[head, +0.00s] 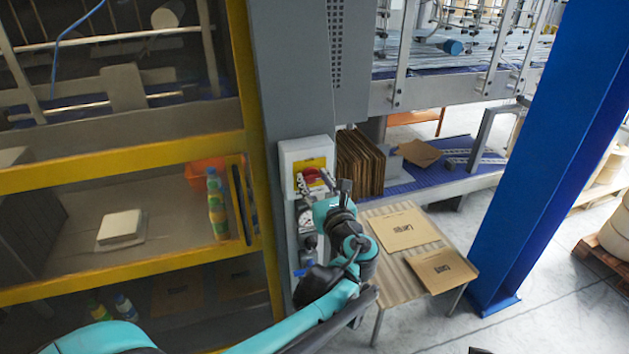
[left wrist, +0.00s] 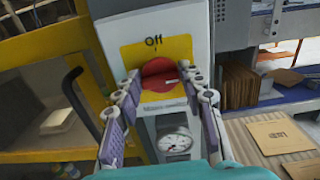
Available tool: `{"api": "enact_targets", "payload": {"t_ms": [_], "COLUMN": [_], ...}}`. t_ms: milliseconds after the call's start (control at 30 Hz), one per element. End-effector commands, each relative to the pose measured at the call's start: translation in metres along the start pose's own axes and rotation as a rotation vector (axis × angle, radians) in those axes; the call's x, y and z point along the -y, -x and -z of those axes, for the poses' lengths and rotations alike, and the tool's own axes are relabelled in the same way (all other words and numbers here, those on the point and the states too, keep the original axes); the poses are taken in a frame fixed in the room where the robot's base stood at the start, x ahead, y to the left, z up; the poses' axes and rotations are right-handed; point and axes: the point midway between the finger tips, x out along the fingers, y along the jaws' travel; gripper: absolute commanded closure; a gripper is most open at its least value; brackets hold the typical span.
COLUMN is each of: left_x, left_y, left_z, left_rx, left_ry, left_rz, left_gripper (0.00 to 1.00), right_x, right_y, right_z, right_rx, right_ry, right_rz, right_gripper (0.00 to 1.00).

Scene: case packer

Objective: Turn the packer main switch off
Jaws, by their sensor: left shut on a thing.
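The packer main switch is a red knob (head: 310,176) on a yellow plate, on a pale box (head: 301,152) fixed to the grey column. In the left wrist view the red knob (left wrist: 158,72) sits on the yellow plate (left wrist: 180,50), with "Off" printed above it and a label below. A small white mark shows on the knob's right side. My left gripper (head: 321,180) is at the knob, its fingers (left wrist: 161,80) on either side of it and shut on it. The fingers hide part of the knob's edges. My right gripper is not in view.
A pressure gauge (left wrist: 175,142) sits just below the switch box. A yellow-framed guard (head: 120,160) stands to the left. A slatted table (head: 390,277) with flat cartons and a stack of cardboard (head: 358,162) are to the right. A blue post (head: 545,150) stands farther right.

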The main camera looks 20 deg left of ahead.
Motion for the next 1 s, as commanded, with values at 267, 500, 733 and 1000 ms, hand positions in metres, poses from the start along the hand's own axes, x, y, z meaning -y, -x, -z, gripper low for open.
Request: {"api": "enact_targets", "payload": {"t_ms": [267,500,733,1000], "left_x": [-0.001,-0.002,-0.002,-0.004], "left_y": [0.000,0.000,0.000,0.000], "left_z": [-0.001,-0.001,0.000,0.001], "left_rx": [0.000,0.000,0.000,0.000], "left_ry": [0.154,0.373,0.592,0.848], "left_rz": [0.000,0.000,0.000,0.000], "left_gripper": [0.89,0.89,0.89,0.89], "right_x": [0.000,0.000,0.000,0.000], "right_y": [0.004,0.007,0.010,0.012], "right_z": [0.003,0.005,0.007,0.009], "right_rx": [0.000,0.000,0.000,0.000], "right_ry": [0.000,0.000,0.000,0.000], "right_rz": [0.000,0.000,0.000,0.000], "right_gripper": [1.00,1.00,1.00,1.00]}}
